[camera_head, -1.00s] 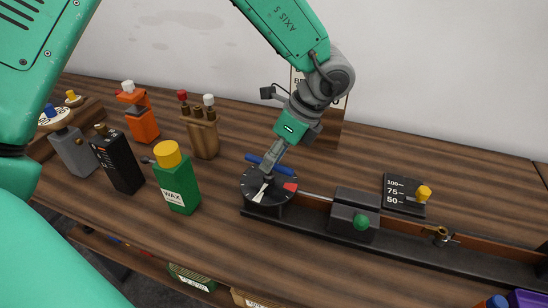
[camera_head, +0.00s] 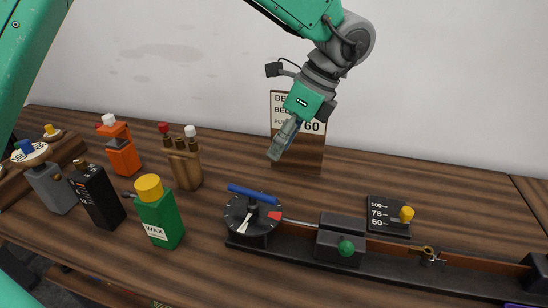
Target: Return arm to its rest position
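My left gripper (camera_head: 278,148) hangs above the table, in front of a wooden sign. Its fingers look close together, pointing down and to the left, and nothing shows between them. It is apart from the black round dial (camera_head: 240,222), which has a blue bar (camera_head: 253,193) across its top and a white and red pointer face. The dial stands at the left end of a long black rail (camera_head: 410,270). My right gripper is not in view.
A green wax bottle (camera_head: 160,215), a black box (camera_head: 97,198), a grey box (camera_head: 50,190), an orange device (camera_head: 121,155) and a brown block with posts (camera_head: 184,165) stand at left. A 100-75-50 plate (camera_head: 388,217) lies at right. The sign (camera_head: 298,166) stands behind the gripper.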

